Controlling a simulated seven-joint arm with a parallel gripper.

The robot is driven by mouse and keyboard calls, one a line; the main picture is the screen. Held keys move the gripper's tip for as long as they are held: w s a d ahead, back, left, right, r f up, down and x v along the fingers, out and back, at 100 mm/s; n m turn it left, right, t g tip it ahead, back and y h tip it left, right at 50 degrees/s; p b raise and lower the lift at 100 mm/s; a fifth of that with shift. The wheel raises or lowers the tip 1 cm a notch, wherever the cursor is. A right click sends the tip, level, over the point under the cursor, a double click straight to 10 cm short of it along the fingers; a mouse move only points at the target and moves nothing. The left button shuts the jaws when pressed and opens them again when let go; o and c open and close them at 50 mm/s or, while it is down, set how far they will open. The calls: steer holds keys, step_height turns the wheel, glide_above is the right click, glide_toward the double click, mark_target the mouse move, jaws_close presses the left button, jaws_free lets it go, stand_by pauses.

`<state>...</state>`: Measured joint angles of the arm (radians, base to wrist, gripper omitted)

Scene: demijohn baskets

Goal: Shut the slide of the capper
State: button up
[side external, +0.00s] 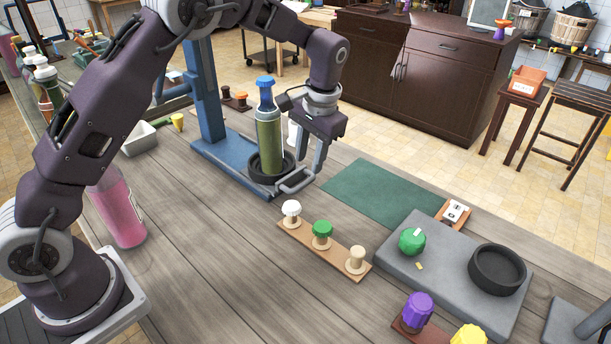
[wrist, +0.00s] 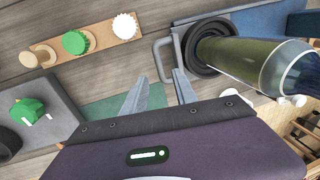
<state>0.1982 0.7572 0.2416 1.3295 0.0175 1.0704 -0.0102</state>
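The capper (side external: 203,100) is a blue column on a blue base. Its slide carries a black round cup (side external: 254,172) and ends in a grey loop handle (side external: 297,183), which sticks out past the base toward the right. A green bottle (side external: 269,135) with a blue cap (side external: 265,82) stands upright in the cup. My gripper (side external: 309,168) is at the handle, fingers pointing down. In the wrist view the fingers are apart, with the handle's outer bar (wrist: 157,62) between the tips (wrist: 161,76). Contact with the handle cannot be told.
A wooden strip (side external: 326,250) with white, green and tan stoppers lies in front. A green mat (side external: 380,191) and a grey slab (side external: 455,275) with a black ring (side external: 497,269) are to the right. A pink bottle (side external: 118,208) stands at the left. Bare table lies before the capper.

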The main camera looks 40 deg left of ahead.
mark_target(305, 182)
steer(key=f, duration=0.4)
steer(key=a+f, duration=0.1)
steer(key=f, duration=0.1)
jaws_close()
stand_by(1.2)
